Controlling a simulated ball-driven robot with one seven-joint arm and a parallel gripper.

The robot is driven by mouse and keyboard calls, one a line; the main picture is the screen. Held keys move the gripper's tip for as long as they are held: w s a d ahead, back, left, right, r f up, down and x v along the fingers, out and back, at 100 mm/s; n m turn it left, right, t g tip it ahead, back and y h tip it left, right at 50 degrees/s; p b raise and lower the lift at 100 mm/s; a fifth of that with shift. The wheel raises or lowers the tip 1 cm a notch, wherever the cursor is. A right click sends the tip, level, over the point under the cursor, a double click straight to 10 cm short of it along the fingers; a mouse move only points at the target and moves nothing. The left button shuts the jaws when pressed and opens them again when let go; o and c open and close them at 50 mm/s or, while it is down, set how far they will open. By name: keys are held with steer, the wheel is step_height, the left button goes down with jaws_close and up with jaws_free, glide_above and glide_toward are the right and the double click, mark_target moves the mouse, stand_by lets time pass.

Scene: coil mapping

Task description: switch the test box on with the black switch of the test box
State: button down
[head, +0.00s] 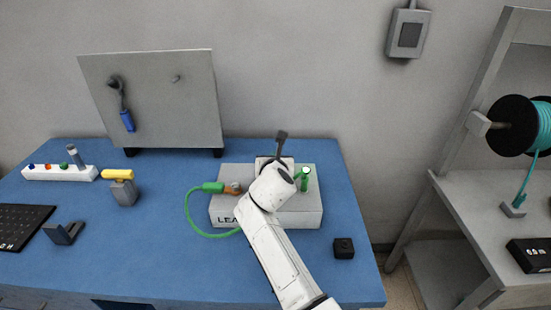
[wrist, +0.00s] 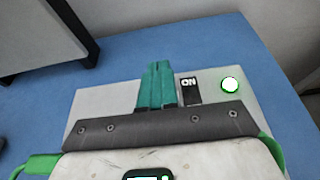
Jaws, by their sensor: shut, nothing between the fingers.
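The test box (head: 312,214) is a light grey box on the blue table; its top also shows in the wrist view (wrist: 97,100). Its black switch (wrist: 192,92) shows white ON lettering in the wrist view; the near end meets the edge of my gripper's dark body. A lamp (wrist: 230,85) with a bright white top and green rim sits right of the switch; it also shows in the head view (head: 305,179). My gripper (wrist: 158,66) is shut and empty, its teal fingers over the box, left of the switch. Contact cannot be told. In the head view my arm hides the switch and fingertips.
A green cable (head: 190,215) plugs into the box's left side. A small black block (head: 343,248) lies right of the box. A grey upright panel (head: 155,95) stands behind left. A yellow-topped holder (head: 120,186) and a power strip (head: 60,173) are at left.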

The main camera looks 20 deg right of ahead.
steer(key=shift+r+p, duration=0.5)
steer(key=shift+r, duration=0.1)
